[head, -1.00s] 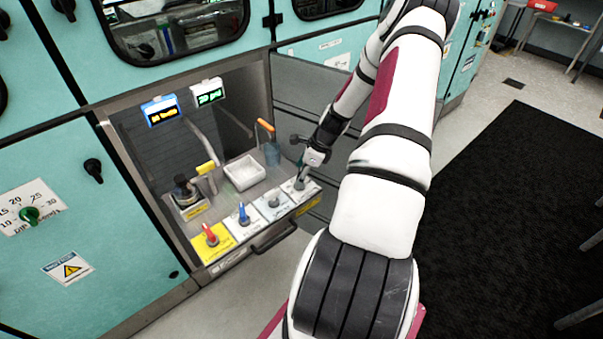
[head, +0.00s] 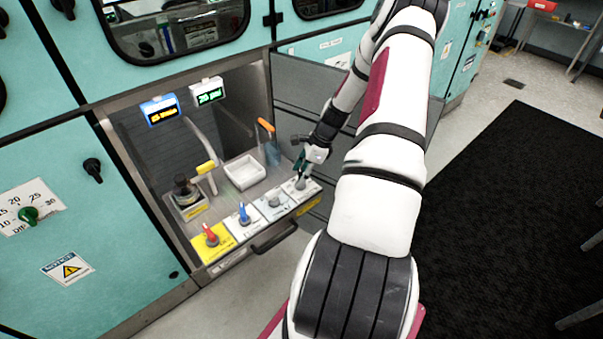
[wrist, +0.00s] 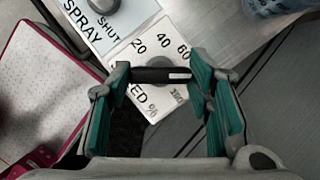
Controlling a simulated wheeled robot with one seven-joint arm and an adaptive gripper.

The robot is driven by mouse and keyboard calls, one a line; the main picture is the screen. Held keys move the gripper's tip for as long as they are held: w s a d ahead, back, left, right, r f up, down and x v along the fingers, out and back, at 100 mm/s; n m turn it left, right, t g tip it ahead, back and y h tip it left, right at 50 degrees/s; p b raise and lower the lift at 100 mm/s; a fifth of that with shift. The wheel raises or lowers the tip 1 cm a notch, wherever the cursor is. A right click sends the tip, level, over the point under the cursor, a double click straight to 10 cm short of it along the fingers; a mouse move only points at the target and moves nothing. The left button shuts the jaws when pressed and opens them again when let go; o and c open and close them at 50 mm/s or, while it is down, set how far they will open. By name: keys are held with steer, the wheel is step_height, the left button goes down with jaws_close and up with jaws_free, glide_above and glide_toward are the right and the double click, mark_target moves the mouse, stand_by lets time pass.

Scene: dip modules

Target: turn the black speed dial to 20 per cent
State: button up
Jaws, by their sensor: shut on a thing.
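The black speed dial (wrist: 155,75) is a bar-shaped knob on a white plate (wrist: 150,42) marked 20, 40, 60 and 100 with part of the word SPEED and a per cent sign. The white mark on the bar (wrist: 180,75) is at its right end, pointing to the right, past the 60; the number there is hidden by a finger. My gripper (wrist: 162,78) has its teal pads at the two ends of the bar and is shut on it. In the head view my gripper (head: 301,173) is down at the right end of the dial row.
A red dial (head: 211,236), a blue dial (head: 243,214) and a grey dial (head: 274,201) stand in a row left of my gripper. Behind are a white tray (head: 243,172), a black knob unit (head: 186,192) and an orange-handled lever (head: 266,127). The spray plate (wrist: 95,22) adjoins the speed plate.

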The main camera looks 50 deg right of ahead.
steer(key=n+g+b, duration=0.1)
steer(key=n, duration=0.2)
steer(key=n+g+y+b, duration=0.1)
steer(key=n, duration=0.2)
steer(key=shift+w+d+n, duration=0.15)
steer(key=shift+w+n, duration=0.05)
steer(key=shift+n, duration=0.1)
steer(key=n+g+b, duration=0.1)
steer(key=n, duration=0.2)
steer(key=n+g+b, duration=0.1)
steer(key=n, duration=0.2)
steer(key=shift+w+g+b, duration=0.1)
steer(key=shift+g+b, duration=0.2)
steer(key=n+g, duration=0.1)
steer(key=n, duration=0.2)
steer(key=n+g+b, duration=0.1)
steer(key=n, duration=0.2)
steer(key=shift+w+n+h, duration=0.15)
steer(key=shift+n+h, duration=0.15)
steer(key=shift+h, duration=0.1)
steer(key=n+h, duration=0.1)
steer(key=n, duration=0.2)
steer(key=n+g, duration=0.1)
steer(key=n, duration=0.2)
steer(key=shift+a+h, duration=0.2)
steer(key=shift+h, duration=0.2)
steer(key=shift+n, duration=0.3)
steer(key=o, duration=1.1)
steer(key=shift+o, duration=0.2)
steer(key=shift+r, duration=0.1)
